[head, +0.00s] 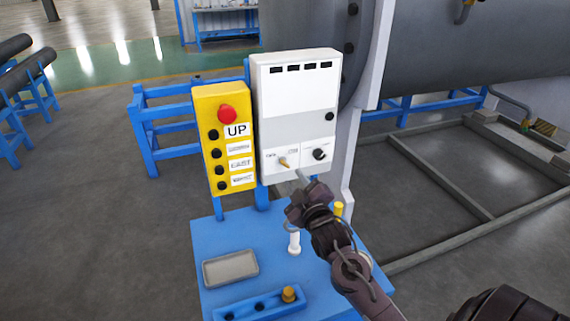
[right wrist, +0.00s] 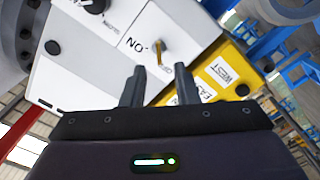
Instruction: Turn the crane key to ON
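The brass crane key (head: 284,162) sits in the lower left of the white control box (head: 297,105). In the right wrist view the key (right wrist: 160,50) stands out from the white panel beside lettering that reads as an upside-down ON. My right gripper (head: 301,178) is just in front of the panel, right of and below the key in the head view. In the right wrist view its two fingers (right wrist: 159,82) are apart with nothing between them. The key is beyond the fingertips, roughly in line with the gap. My left gripper is not in view.
A black knob (head: 319,155) is right of the key. A yellow button box (head: 225,138) with a red button (head: 227,114) adjoins on the left. Below is a blue table (head: 213,235) with a grey tray (head: 230,268), a white post (head: 294,242) and a blue holder (head: 258,306).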

